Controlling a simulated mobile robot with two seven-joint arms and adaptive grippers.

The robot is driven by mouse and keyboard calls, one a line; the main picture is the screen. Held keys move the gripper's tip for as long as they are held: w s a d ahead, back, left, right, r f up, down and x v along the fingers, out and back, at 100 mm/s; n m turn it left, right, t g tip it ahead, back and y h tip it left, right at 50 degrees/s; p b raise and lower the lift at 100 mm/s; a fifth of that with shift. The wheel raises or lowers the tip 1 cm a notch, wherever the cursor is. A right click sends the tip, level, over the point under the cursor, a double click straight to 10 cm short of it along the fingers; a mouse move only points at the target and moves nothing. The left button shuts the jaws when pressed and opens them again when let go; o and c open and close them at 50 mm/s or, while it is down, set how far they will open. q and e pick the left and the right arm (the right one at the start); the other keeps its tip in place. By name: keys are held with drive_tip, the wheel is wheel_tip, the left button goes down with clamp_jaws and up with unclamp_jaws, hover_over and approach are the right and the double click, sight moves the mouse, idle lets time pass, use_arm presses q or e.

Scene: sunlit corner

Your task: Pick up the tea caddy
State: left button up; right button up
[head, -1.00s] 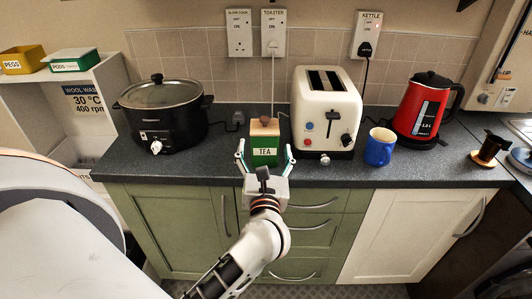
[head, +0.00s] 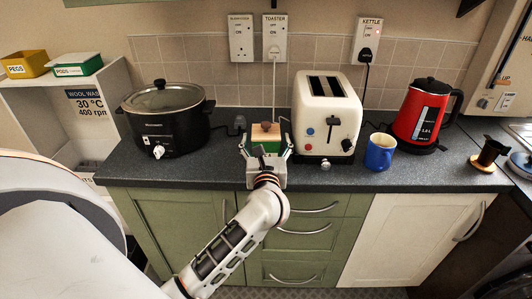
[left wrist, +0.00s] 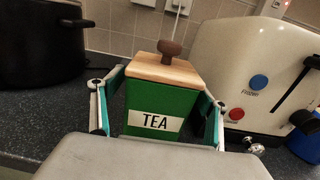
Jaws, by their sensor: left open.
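The tea caddy is a green box with a "TEA" label, a wooden lid and a dark knob. It stands upright on the counter between the slow cooker and the toaster; its lid (head: 266,131) shows in the head view above my gripper. In the left wrist view the caddy (left wrist: 160,103) is central. My left gripper (head: 265,149) is open, with one finger on each side of the caddy; the fingers also show in the left wrist view (left wrist: 158,115). I cannot tell whether they touch it. The gripper hides the caddy's lower front in the head view. My right gripper is not in view.
The cream toaster (head: 327,117) stands close to the right of the caddy, and the black slow cooker (head: 167,122) stands to its left. A blue mug (head: 380,152) and a red kettle (head: 422,115) are further right. The worktop (head: 225,172) is clear in front of the slow cooker.

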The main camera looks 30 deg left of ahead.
use_arm(q)
drive_tip(key=c, duration=1.6)
drive_tip(key=shift+r, duration=0.15)
